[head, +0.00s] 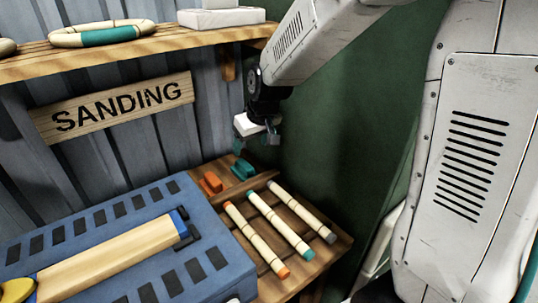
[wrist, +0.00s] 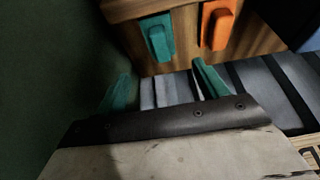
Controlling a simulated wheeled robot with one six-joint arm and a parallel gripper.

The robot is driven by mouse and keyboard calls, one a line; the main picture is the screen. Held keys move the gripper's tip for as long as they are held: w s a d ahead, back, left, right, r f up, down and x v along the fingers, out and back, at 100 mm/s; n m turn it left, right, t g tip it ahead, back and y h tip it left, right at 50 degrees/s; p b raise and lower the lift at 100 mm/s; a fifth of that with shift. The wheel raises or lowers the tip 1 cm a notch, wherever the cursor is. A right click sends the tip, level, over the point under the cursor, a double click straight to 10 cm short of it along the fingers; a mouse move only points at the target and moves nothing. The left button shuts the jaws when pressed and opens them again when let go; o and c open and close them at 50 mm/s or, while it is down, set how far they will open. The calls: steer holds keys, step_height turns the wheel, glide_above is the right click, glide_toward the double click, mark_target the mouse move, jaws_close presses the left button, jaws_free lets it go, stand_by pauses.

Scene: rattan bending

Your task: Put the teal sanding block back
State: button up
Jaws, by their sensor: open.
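The teal sanding block (head: 243,170) rests on the wooden bench, near its back corner, beside an orange block (head: 211,183). In the wrist view the teal block (wrist: 158,38) lies on the wood at the top, left of the orange block (wrist: 217,26). My gripper (head: 256,142) hangs above and slightly behind the teal block, apart from it. In the wrist view its teal fingers (wrist: 163,84) are spread, with nothing between them.
Several rattan poles (head: 290,226) with coloured ends lie on a slatted rack at the bench's right. A blue slotted box (head: 125,240) stands at left. A wooden shelf (head: 160,40) and a "SANDING" sign (head: 115,107) are on the wall; a green wall (head: 335,130) is close at right.

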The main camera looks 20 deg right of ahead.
steer(key=s+d+r+g, duration=0.1)
steer(key=s+r, duration=0.2)
steer(key=s, duration=0.7)
steer(key=s+d+r+m+g, duration=0.1)
steer(key=s+r, duration=0.2)
steer(key=s, duration=0.8)
steer(key=s+d+r+m+g, duration=0.1)
steer(key=s+r, duration=0.2)
steer(key=s, duration=0.7)
steer(key=shift+s+h, duration=0.3)
steer(key=shift+h, duration=0.1)
